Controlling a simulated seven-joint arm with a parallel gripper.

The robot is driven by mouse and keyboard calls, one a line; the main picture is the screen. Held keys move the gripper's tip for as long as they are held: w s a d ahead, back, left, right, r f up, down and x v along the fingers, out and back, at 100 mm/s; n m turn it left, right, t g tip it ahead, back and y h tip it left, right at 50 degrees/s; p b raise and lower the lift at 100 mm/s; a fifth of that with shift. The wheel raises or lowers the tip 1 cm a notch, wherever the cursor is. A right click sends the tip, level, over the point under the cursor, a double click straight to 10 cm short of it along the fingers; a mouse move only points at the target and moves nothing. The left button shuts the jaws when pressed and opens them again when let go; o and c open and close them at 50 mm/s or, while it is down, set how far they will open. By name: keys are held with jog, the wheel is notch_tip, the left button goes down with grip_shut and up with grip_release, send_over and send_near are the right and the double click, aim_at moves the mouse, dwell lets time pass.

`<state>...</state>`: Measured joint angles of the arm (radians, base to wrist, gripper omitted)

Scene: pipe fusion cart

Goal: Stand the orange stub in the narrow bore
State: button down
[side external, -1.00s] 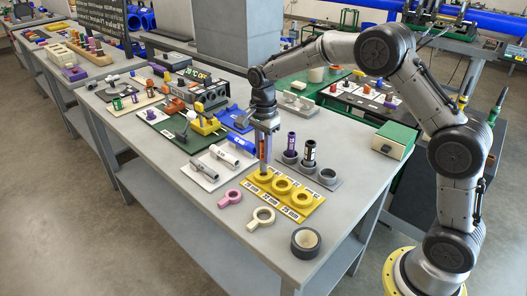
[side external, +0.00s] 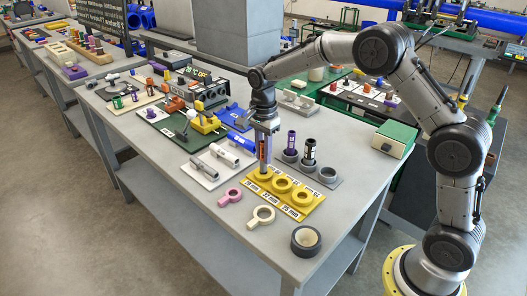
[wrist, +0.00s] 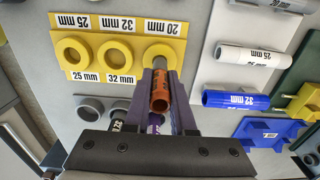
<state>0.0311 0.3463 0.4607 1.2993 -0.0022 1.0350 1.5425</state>
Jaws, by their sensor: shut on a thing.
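The orange stub (wrist: 159,92) is held upright between the two fingers of my gripper (wrist: 160,112), in the wrist view. In the side external view my gripper (side external: 264,146) stands over the yellow plate (side external: 304,209), at its left-end ring. That ring (wrist: 173,51) is beside the 20 mm label; the other two rings are marked 32 mm (wrist: 116,52) and 25 mm (wrist: 74,55). The stub's lower end meets the 20 mm ring in the picture. The fingers and stub cover part of its bore, so I cannot tell how far the stub is in.
A grey holder (side external: 325,181) with a purple stub (side external: 291,143) and a black stub (side external: 309,152) stands close behind the plate. A white tray (side external: 199,176) with pipes lies left. A pink ring (side external: 230,197), a cream ring (side external: 261,216) and a tape roll (side external: 306,241) lie in front.

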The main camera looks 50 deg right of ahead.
jog(key=shift+f, duration=1.15)
jog(key=c, duration=0.7)
grip_release()
